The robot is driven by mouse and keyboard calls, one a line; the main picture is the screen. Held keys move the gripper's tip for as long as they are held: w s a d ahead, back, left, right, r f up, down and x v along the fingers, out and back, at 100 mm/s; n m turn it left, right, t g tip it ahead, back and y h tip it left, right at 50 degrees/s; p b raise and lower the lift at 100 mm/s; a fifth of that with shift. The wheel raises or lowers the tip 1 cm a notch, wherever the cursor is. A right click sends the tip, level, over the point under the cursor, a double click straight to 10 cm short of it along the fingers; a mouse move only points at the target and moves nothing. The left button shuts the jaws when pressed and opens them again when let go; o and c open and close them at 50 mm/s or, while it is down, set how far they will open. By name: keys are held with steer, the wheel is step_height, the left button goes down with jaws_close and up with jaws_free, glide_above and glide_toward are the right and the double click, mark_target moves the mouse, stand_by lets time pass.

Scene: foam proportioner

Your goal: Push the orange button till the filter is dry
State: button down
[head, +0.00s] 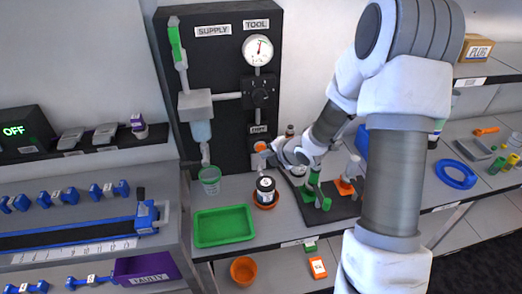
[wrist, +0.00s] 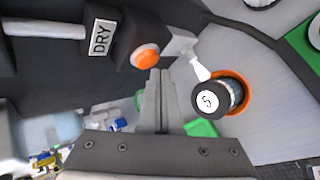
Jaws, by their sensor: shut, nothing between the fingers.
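The orange button (head: 262,146) is on the lower right of the black wall panel, below a small label. In the wrist view the orange button (wrist: 145,57) sits on a dark block beside the DRY label (wrist: 101,37). My gripper (wrist: 160,73) is shut and empty, its fingertips just below and right of the button in the picture. I cannot tell whether they touch it. In the head view my gripper (head: 266,156) is close to the button. A pale blue clear bowl (head: 201,131), perhaps the filter, hangs under a grey block on the panel's left.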

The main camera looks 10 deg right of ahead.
steer(key=shift+s, duration=0.15)
steer(key=shift+s+b, duration=0.95)
steer(key=shift+s, duration=1.55)
